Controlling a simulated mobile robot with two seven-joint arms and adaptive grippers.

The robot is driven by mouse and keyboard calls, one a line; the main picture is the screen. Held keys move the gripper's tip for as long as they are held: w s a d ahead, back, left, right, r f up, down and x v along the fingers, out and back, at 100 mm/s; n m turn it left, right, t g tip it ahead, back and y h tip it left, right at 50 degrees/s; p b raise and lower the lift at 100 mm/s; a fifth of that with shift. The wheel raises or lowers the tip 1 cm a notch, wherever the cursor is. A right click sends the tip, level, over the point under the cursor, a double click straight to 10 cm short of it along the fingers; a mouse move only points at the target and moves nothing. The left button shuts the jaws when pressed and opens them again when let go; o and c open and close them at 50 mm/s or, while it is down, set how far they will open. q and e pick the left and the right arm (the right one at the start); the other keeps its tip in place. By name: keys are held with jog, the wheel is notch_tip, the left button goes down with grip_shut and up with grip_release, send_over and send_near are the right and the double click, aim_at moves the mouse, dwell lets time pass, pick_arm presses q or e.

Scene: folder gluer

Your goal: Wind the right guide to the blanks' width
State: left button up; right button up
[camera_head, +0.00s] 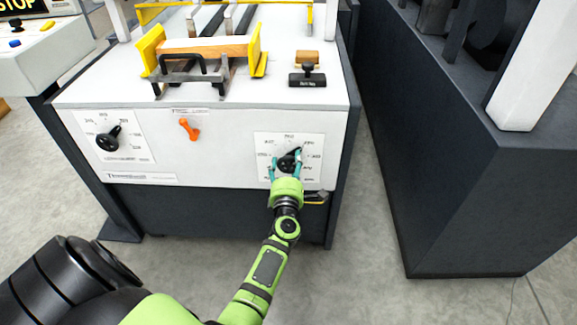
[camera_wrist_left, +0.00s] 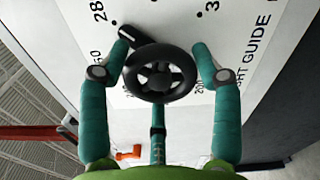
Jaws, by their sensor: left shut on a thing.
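The right guide's dial (camera_head: 301,143) is a white scale plate at the right of the machine's front. Its black handwheel (camera_head: 289,163) has a knob pointing to the upper right in the head view. The wheel (camera_wrist_left: 160,75) also shows in the left wrist view, with "GHT GUIDE" printed beside it. My left gripper (camera_head: 286,166) is shut on the handwheel, with one teal finger on each side. The yellow right guide (camera_head: 254,50) stands on the machine top, beside the orange-brown blanks (camera_head: 205,47). My right gripper is in neither view.
A second black dial (camera_head: 108,138) and an orange lever (camera_head: 189,128) sit further left on the front. A black stand with a brown block (camera_head: 307,69) is on top at the right. A dark machine (camera_head: 480,170) stands to the right across a floor gap.

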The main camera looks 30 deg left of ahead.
pick_arm(q)
jog(key=shift+r, duration=0.15)
jog(key=o, duration=1.2)
jog(key=shift+c, duration=0.2)
